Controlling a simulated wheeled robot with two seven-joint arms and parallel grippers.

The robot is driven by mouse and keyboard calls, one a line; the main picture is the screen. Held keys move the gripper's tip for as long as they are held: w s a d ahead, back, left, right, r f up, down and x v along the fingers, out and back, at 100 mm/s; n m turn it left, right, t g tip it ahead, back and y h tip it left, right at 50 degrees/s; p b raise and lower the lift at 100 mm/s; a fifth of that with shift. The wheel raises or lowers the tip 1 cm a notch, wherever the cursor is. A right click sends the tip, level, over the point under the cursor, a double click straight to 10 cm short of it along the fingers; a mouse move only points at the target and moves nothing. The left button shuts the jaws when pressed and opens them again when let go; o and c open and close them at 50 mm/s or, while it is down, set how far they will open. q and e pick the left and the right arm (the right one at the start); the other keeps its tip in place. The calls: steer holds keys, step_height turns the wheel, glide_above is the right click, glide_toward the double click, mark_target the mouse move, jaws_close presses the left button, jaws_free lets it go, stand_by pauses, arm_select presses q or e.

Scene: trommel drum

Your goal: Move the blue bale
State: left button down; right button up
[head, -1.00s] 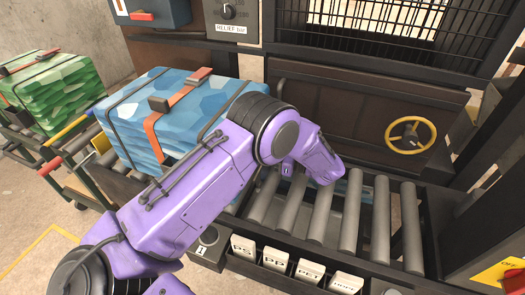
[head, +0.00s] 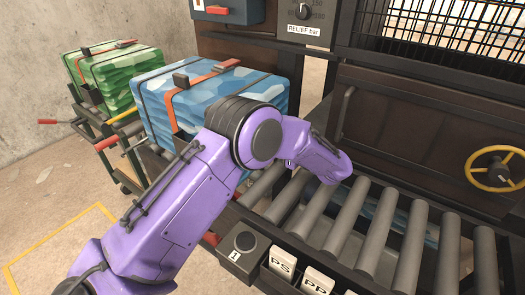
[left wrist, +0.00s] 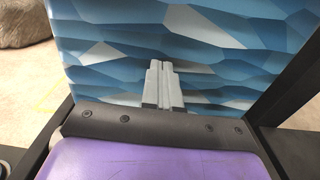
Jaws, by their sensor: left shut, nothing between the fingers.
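The blue bale (head: 210,97), faceted blue and white with dark straps and an orange strap, sits upright at the left end of the roller bed in the head view. My left arm crosses in front of its lower right part. In the left wrist view the blue bale's face (left wrist: 120,45) fills the upper picture. My left gripper (left wrist: 162,66) is shut and empty in front of that face; I cannot tell whether its tips touch it. In the head view the left gripper is hidden behind my arm. My right gripper is in neither view.
The roller bed (head: 345,220) runs right from the blue bale. A green bale (head: 112,75) stands on a cart behind it at left. A dark machine door with a yellow handwheel (head: 494,170) backs the rollers. A control box (head: 245,243) and labelled blocks (head: 283,264) line the front edge.

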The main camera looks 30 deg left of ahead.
arm_select(q)
steer(key=d+b, duration=0.2)
steer(key=d, duration=1.3)
steer(key=shift+r+b, duration=0.15)
steer(key=shift+b, duration=0.2)
